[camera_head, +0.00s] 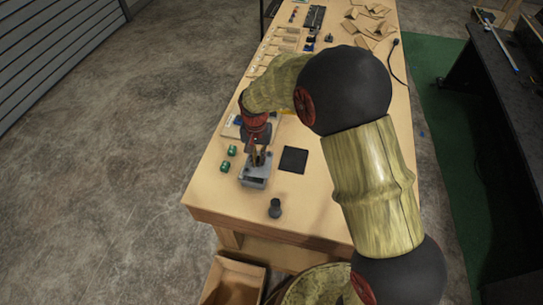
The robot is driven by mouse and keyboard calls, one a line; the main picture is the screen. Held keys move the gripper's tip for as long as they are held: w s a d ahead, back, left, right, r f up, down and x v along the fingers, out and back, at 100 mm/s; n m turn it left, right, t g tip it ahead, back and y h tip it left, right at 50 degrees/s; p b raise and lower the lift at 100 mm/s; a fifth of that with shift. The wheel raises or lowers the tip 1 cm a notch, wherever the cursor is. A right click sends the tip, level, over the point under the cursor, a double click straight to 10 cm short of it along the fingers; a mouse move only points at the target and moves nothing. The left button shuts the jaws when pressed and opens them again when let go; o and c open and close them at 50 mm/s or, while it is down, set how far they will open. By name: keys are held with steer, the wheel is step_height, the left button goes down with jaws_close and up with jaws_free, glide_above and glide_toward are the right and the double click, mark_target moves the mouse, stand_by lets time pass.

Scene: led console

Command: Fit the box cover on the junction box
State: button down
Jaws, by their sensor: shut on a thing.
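The grey junction box (254,181) stands on the wooden workbench near its front left part. My gripper (259,160) points down right over the box, its fingers shut on what looks like the grey box cover (262,170) at the top of the box. The cover and the box blend together at this size. I cannot tell whether the cover is seated, tilted or just above the box. My fingers hide part of the top.
A black square plate (293,160) lies right of the box. Green cylindrical parts (225,167) lie to its left. A dark knob-like piece (275,208) stands in front. Trays and cardboard pieces (368,20) fill the bench's far end. The front right of the bench (315,205) is clear.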

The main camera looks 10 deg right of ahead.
steer(key=w, duration=0.1)
steer(key=w+a, duration=0.1)
steer(key=shift+w+r+m, duration=0.1)
steer(key=shift+w+m, duration=0.3)
steer(key=shift+f+b, duration=1.9)
steer(key=shift+f, duration=1.35)
steer(key=shift+f+b, duration=0.6)
steer(key=shift+f, duration=0.5)
steer(key=c, duration=1.8)
jaws_free()
steer(key=shift+s, duration=0.1)
step_height(320, 180, up, 12)
